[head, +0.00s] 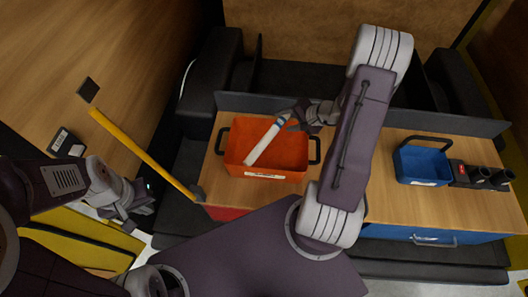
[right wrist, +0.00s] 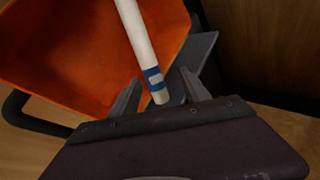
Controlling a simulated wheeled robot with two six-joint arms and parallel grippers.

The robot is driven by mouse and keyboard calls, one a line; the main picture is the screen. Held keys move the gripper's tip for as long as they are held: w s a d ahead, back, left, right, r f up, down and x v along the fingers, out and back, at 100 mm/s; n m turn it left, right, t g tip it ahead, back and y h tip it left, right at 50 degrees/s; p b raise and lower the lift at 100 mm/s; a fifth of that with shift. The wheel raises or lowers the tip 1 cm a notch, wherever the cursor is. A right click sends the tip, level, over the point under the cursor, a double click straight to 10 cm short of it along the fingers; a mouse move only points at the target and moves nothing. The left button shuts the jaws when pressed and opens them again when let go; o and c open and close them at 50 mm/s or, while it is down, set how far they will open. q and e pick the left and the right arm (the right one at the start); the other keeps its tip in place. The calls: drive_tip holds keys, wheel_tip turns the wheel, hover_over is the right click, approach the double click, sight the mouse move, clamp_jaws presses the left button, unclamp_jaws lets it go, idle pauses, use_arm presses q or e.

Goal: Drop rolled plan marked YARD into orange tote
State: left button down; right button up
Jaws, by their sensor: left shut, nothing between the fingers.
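A white rolled plan (head: 263,143) with a blue band near one end slants across the orange tote (head: 237,160). Its lower end is inside the tote and its banded end is up by the back right rim. In the right wrist view the banded end of the roll (right wrist: 143,45) lies between the fingers of my right gripper (right wrist: 160,90), with visible gaps on both sides. The fingers look open. No marking on the roll is readable. My right gripper (head: 296,116) is over the tote's back right rim. My left gripper (head: 143,205) is shut and empty at the left, away from the tote.
The tote stands on a wooden worktop (head: 385,205) with a low grey back panel. A blue basket (head: 423,165) and a dark holder with round openings (head: 482,175) stand on the right. A yellow bar (head: 145,155) slopes down left of the worktop.

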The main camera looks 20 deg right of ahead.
drive_tip(key=v, duration=0.9)
drive_tip(key=shift+b, duration=0.4)
